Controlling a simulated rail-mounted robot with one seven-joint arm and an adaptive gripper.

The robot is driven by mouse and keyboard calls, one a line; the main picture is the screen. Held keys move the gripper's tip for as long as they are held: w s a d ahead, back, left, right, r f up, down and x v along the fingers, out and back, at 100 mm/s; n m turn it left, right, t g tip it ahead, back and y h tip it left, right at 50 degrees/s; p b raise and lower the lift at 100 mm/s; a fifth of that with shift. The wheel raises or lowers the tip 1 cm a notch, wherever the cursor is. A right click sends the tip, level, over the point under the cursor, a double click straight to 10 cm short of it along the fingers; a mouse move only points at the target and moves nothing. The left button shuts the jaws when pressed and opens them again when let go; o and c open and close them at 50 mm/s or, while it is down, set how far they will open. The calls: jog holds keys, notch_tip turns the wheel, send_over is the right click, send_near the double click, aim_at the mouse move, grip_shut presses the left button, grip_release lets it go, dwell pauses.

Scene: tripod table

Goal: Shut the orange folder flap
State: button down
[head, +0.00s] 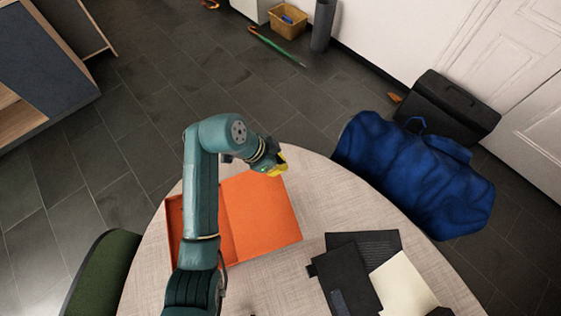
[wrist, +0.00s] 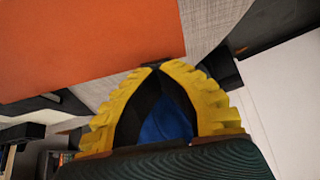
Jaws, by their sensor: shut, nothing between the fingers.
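The orange folder (head: 263,213) lies on the round light table (head: 335,200), partly hidden behind my arm. A flat orange panel spreads on the right and a narrower part with a raised edge shows at the left, so it looks open. My gripper (head: 281,163), with yellow fingers, is above the far right corner of the orange panel. In the wrist view the yellow fingers (wrist: 157,68) meet at their tips, with nothing between them. The orange surface (wrist: 85,45) fills the upper left there. I cannot tell whether the fingers touch it.
Black folders (head: 345,277) and a cream sheet (head: 402,285) lie at the table's right front. A blue bag (head: 415,178) and a black case (head: 445,108) are beyond the table's right edge. A green chair (head: 103,272) stands at the left.

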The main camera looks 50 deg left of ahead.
jog(key=shift+w+p+v, duration=0.15)
jog(key=shift+p+v, duration=1)
jog(key=shift+v, duration=0.15)
jog(key=shift+w+p+v, duration=0.15)
jog(key=shift+p+v, duration=1)
jog(key=shift+v, duration=0.15)
jog(key=shift+p+v, duration=1.45)
jog(key=shift+v, duration=0.25)
jog(key=s+a+r+p, duration=0.2)
jog(key=s+a+p, duration=0.1)
jog(key=s, duration=0.4)
jog(key=s+a+r+p, duration=0.2)
jog(key=s+p, duration=0.3)
jog(key=s, duration=0.3)
jog(key=shift+s+a+r, duration=0.2)
jog(key=shift+a+r, duration=0.2)
jog(key=shift+r, duration=0.45)
jog(key=shift+s, duration=0.1)
jog(key=s+a+f, duration=0.3)
jog(key=s, duration=0.4)
jog(key=shift+s+f+b, duration=0.15)
jog(key=shift+s+b, duration=0.05)
jog(key=shift+b, duration=0.2)
